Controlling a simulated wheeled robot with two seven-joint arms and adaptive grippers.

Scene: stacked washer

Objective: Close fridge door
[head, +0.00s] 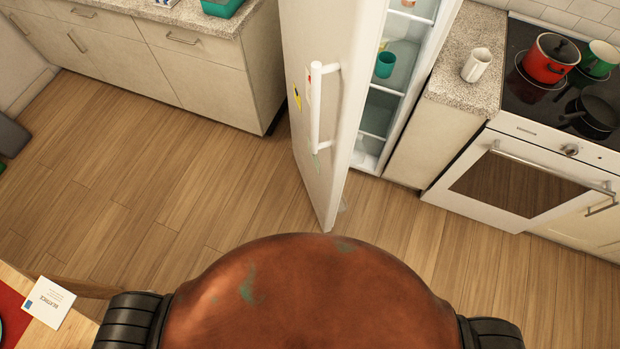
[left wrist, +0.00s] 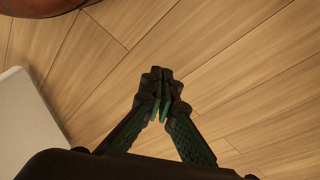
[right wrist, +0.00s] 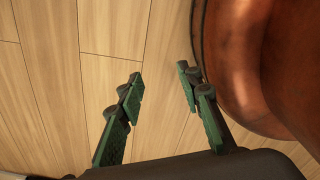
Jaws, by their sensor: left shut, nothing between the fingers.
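The white fridge door (head: 312,30) stands open in the head view, swung out toward me, with its vertical white handle (head: 316,108) on the face turned left. Behind it the fridge interior (head: 403,60) shows shelves and a teal cup (head: 385,65). My left gripper (left wrist: 160,92) shows in the left wrist view, shut with its fingertips together and nothing between them, over the wood floor. My right gripper (right wrist: 158,78) shows in the right wrist view, open and empty, beside my reddish-brown body. Neither gripper shows in the head view, and both are apart from the door.
A counter with drawers (head: 190,50) stands left of the fridge. A stove (head: 540,130) with a red pot (head: 550,58) stands to the right, beside a counter bearing a white pitcher (head: 476,65). A table corner with a white card (head: 48,302) is at lower left. The floor between is clear.

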